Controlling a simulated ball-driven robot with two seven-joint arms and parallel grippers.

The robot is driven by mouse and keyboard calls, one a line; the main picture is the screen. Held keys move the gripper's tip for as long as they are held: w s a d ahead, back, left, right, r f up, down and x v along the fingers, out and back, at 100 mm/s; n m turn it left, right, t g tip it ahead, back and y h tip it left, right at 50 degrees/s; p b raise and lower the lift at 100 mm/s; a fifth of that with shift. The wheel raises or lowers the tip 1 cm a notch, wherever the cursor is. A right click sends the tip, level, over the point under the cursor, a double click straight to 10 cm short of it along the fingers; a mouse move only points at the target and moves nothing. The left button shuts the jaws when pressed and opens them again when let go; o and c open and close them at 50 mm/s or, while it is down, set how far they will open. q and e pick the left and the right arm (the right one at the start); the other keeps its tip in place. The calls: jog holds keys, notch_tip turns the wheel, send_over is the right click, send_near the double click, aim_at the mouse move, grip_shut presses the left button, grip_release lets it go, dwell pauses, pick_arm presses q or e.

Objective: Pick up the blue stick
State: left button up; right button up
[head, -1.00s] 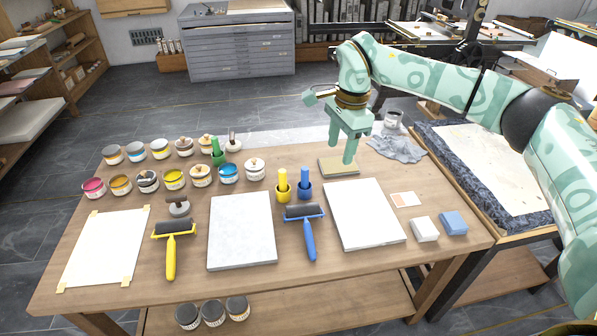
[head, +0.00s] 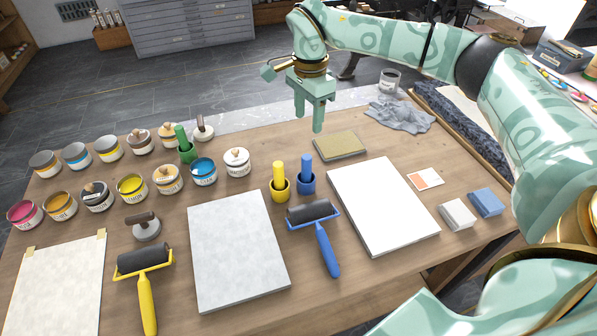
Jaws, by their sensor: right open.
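The blue stick (head: 306,168) stands upright in a small blue cup (head: 306,187) near the middle of the table. A yellow stick (head: 279,176) in a yellow cup is just left of it. A green stick (head: 182,140) stands in a green cup farther left. My right gripper (head: 309,118) is open and empty, pointing down. In the picture it is just above the blue stick, apart from it, toward the table's far side. My left gripper is out of view.
A tan pad (head: 340,146) lies right of the blue cup. A blue-handled roller (head: 318,226) and a white slab (head: 383,207) lie in front. Several ink cans (head: 131,188) crowd the left. A grey cloth (head: 400,115) lies at the back right.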

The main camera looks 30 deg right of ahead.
aim_at(307, 166)
jog(key=f+b, duration=0.1)
jog(key=f, duration=0.5)
jog(key=f+b, duration=0.2)
jog(key=f, duration=0.3)
jog(key=shift+w+f, duration=0.2)
jog(key=shift+f, duration=0.2)
notch_tip(307, 166, down, 5)
jog(key=b, duration=0.3)
jog(key=shift+f, duration=0.15)
jog(key=c, duration=1.1)
